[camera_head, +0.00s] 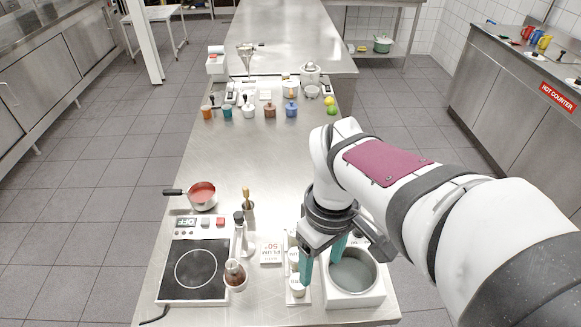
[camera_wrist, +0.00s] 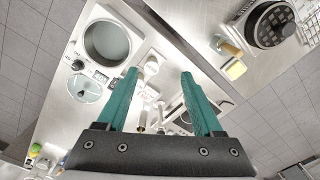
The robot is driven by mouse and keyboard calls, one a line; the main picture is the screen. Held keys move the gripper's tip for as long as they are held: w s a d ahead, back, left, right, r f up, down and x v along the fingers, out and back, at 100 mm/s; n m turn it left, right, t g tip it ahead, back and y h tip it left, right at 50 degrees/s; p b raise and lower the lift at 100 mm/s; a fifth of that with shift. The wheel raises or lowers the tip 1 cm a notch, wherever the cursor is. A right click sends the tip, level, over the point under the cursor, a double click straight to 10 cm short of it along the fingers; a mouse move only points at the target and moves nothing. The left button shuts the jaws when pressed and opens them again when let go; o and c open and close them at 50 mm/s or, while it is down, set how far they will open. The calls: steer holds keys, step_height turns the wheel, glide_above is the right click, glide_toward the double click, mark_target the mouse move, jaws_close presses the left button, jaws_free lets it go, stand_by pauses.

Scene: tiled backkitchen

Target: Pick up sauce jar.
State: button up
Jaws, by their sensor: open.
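I cannot tell for sure which item is the sauce jar. Small white labelled jars (camera_head: 298,288) stand in a narrow rack at the front of the steel table, close to my gripper; small white round items also show between the fingers in the wrist view (camera_wrist: 151,66). A jar with a brown top (camera_head: 235,273) stands by the hotplate. My gripper (camera_head: 322,262) points down near the rack and the white bath. Its two teal fingers are spread apart with nothing held between them, also in the wrist view (camera_wrist: 158,76). The fingers and wrist hide part of the rack.
A white water bath (camera_head: 355,298) stands right of the rack. A hotplate (camera_head: 195,270) with a red-filled pan (camera_head: 202,196) behind it is on the left. A label card (camera_head: 271,252) lies between. Several lidded pots (camera_head: 249,110) line the far end; mid-table is clear.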

mark_target(296, 254)
steer(key=w+a+f+n+h, duration=0.1)
steer(key=w+a+f+n, duration=0.15)
steer(key=w+n, duration=0.45)
steer(key=w+a+f+n, duration=0.2)
steer(key=w+f+n, duration=0.1)
steer(key=w+n, duration=0.3)
steer(key=f, duration=0.5)
steer(key=d+f, duration=0.1)
steer(key=f, duration=0.9)
steer(key=shift+d+f, duration=0.3)
steer(key=shift+f, duration=0.05)
jaws_close()
